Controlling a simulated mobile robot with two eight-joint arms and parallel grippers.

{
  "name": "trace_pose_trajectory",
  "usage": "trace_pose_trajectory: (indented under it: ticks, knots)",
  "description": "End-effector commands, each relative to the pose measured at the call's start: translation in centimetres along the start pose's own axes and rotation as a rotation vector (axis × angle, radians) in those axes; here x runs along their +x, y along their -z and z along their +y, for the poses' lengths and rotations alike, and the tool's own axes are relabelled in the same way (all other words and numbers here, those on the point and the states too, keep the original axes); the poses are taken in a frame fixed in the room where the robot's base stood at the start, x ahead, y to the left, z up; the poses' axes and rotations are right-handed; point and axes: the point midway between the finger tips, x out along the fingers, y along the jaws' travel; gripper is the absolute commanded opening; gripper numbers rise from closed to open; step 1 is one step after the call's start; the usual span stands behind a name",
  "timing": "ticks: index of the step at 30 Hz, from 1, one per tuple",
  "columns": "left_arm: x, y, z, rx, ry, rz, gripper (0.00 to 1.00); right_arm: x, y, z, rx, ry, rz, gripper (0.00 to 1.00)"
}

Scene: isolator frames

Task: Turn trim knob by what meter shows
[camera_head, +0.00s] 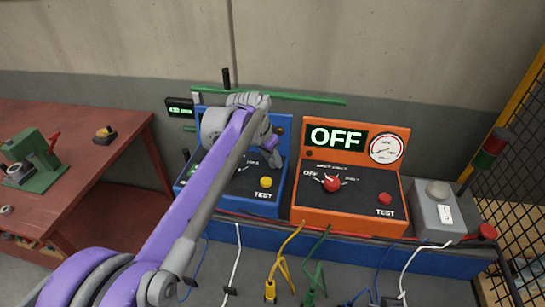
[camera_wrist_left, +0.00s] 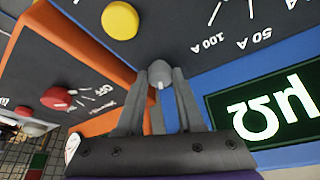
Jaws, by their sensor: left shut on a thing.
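The blue meter (camera_head: 286,180) stands on the bench, its face partly hidden by my left arm. My left gripper (camera_head: 272,157) is at its right side. In the left wrist view its fingers (camera_wrist_left: 160,90) are shut around a small grey knob (camera_wrist_left: 159,70) on the dark panel. The meter's display (camera_wrist_left: 275,110) is cut off and upside down there; only its unit, like "μΩ", shows, so I cannot read a number. Scale marks "100 A" and "50 A" are near the knob. The yellow TEST button (camera_head: 266,182) is free. My right gripper is not in view.
An orange tester (camera_head: 300,205) stands close to the right, with an "OFF" display (camera_head: 336,137), round gauge (camera_head: 386,149) and red selector (camera_head: 332,184). A grey box (camera_head: 425,218) stands farther right. Several cables hang in front. A red table (camera_head: 70,115) is at left.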

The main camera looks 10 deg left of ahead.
Motion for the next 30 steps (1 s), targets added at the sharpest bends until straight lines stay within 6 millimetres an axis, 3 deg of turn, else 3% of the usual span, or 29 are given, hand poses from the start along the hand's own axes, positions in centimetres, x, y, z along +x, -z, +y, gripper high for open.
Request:
trace_pose_trajectory:
  ticks: [13, 14, 18, 30]
  knots:
    - [0.02, -0.02, -0.04, 0.012, -0.004, 0.0, 0.0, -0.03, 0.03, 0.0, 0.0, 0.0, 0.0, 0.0]
    - [0.02, -0.02, -0.04, 0.012, -0.004, 0.0, 0.4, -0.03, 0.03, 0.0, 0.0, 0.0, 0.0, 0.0]
    - [0.02, -0.02, -0.03, 0.011, -0.004, 0.0, 0.65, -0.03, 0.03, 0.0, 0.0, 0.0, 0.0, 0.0]
    - [-0.77, 0.0, -0.03, 0.011, -0.004, 0.0, 0.67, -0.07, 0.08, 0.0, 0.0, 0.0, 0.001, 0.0]
